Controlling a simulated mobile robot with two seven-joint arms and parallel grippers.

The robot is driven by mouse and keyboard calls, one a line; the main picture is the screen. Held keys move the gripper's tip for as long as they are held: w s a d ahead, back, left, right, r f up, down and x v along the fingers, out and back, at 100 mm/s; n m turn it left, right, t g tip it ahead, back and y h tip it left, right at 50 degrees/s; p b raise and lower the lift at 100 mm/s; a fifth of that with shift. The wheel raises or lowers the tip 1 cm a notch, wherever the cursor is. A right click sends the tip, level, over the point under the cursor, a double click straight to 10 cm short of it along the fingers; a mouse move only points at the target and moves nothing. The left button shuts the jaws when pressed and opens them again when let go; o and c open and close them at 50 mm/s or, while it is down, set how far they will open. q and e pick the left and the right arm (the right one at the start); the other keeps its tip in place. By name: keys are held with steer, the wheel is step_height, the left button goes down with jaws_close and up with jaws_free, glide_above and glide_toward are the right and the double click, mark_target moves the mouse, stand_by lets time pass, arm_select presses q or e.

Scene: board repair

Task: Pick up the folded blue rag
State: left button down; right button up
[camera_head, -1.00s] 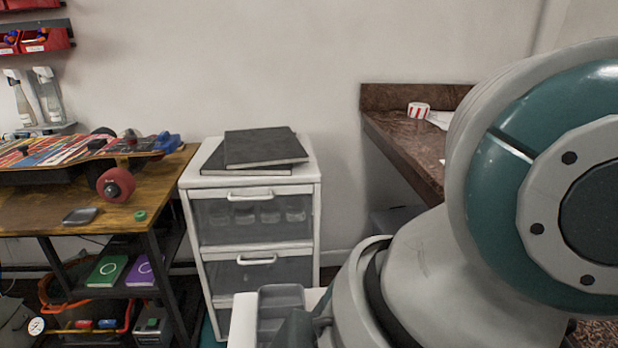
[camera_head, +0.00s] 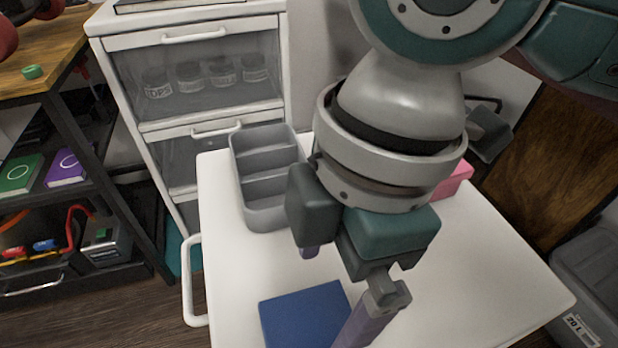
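A folded blue rag (camera_head: 292,318) lies flat on the white cart top (camera_head: 480,270), near the bottom edge of the view. My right gripper (camera_head: 332,292) hangs over the cart, with its purplish fingers spread apart. One finger is just behind the rag and the other overlaps its right side in the view. The gripper looks open and empty. I cannot tell its exact height above the rag. The rag's right part is hidden behind the nearer finger, and its front is near the frame edge. My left gripper is not in view.
A grey compartment tray (camera_head: 262,212) stands on the cart, left of my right gripper. A pink object (camera_head: 455,182) is partly hidden behind my arm. A white drawer unit (camera_head: 203,130) is behind the cart. The cart's right side is clear.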

mark_target(309, 317)
steer(key=f+b, duration=0.1)
steer(key=a+f, duration=0.1)
steer(key=f, duration=0.1)
steer(key=f+b, duration=0.1)
steer(key=f, duration=0.1)
steer(key=shift+s+a+b, duration=0.2)
steer(key=shift+s+b, duration=0.1)
steer(key=shift+r, duration=0.1)
steer(key=c, duration=1.2)
steer(key=shift+o, duration=0.2)
step_height(309, 317, up, 20)
steer(key=p, duration=0.8)
